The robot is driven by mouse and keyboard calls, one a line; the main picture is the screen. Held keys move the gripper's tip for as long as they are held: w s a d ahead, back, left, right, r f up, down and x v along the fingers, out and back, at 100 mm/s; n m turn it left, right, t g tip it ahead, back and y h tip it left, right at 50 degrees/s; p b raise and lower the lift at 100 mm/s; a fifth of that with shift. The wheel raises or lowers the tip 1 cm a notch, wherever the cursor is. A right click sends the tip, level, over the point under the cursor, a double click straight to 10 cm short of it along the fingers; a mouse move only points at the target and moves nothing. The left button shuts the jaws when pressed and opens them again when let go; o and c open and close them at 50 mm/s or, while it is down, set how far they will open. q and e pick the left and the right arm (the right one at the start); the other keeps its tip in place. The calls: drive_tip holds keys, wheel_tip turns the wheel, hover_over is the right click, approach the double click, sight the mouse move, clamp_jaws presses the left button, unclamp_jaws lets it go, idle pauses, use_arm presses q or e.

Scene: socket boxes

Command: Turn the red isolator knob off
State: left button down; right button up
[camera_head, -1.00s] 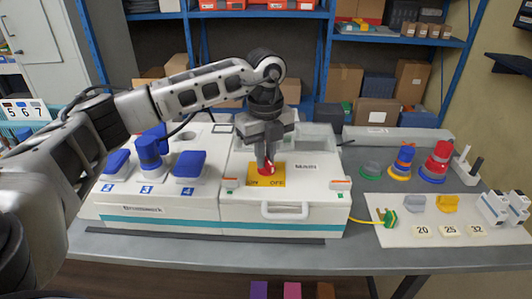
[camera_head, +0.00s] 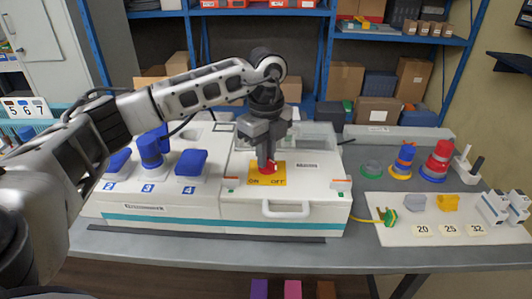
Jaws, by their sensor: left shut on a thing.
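The red isolator knob (camera_head: 267,168) sits on a yellow plate (camera_head: 272,181) marked ON at its left and OFF at its right, on the lid of the white box (camera_head: 308,187). My left gripper (camera_head: 266,160) points down from above and is shut on the knob. Its fingers hide most of the knob, so I cannot tell exactly which way it points. My right gripper is out of view.
Left of the plate, blue socket covers (camera_head: 190,163) stand on the white housing. A white handle (camera_head: 285,210) is on the box front. At right are a green plug (camera_head: 389,217), red and blue connectors (camera_head: 436,163) and a white mat (camera_head: 405,233).

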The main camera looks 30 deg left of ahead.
use_arm(q)
drive_tip(key=c, duration=1.5)
unclamp_jaws()
drive_tip(key=shift+o, duration=0.2)
drive_tip(key=shift+r, duration=0.1)
wheel_tip(320, 180, up, 16)
drive_tip(key=shift+p, duration=0.3)
